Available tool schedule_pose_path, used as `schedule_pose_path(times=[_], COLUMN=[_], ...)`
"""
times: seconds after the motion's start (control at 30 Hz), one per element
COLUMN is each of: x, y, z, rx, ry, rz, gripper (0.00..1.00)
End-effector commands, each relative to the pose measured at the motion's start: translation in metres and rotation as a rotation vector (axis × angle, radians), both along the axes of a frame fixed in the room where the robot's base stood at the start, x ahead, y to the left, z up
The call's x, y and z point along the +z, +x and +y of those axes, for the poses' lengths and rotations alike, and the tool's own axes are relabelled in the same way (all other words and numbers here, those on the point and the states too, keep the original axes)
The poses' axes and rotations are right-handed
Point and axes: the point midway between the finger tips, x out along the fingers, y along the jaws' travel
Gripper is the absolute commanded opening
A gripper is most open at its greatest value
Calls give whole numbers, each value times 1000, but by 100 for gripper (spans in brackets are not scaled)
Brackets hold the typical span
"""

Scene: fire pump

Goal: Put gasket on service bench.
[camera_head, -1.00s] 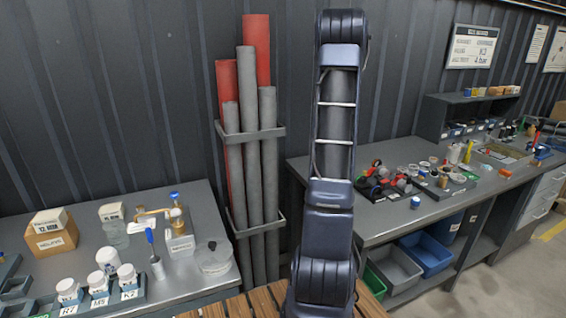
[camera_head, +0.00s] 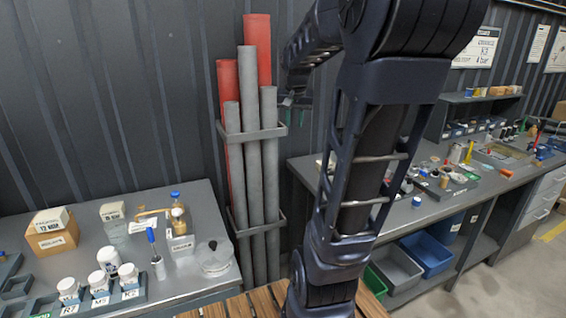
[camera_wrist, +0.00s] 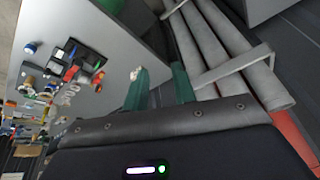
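My gripper (camera_head: 294,108) hangs in the air in front of the pipe rack, at the left end of the right bench in the head view. Its two green fingers show in the wrist view (camera_wrist: 160,90), apart with nothing seen between them. I cannot pick out the gasket for certain; pale ring-like pieces (camera_wrist: 70,93) lie on the grey bench top in the wrist view, too small to identify. The right bench (camera_head: 420,222) and the left bench (camera_head: 190,285) both have grey tops; no label shows which is the service bench. My arm hides part of the right bench.
Grey and red pipes (camera_head: 250,150) stand in a wall rack between the benches. The left bench holds white jars (camera_head: 108,260), a clear lidded container (camera_head: 214,258) and boxes (camera_head: 52,240). Blue and grey bins (camera_head: 426,254) sit under the right bench.

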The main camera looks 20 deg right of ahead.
Motion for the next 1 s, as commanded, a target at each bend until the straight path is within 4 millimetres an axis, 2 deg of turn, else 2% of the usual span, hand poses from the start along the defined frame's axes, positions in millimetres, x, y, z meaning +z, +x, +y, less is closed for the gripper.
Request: schedule_pose_path(times=[0.03, 0.2, 0.5, 0.7, 1.0], x=[0, -10, -40, -54, -57], y=[-16, -64, -143, -169, -173], z=[15, 52, 99, 111, 112], rx=[40, 169, 377, 448, 461], ry=[-3, -18, -43, -53, -55], rz=[-7, -18, -37, -45, -44], gripper=[27, 27, 27, 27, 27])
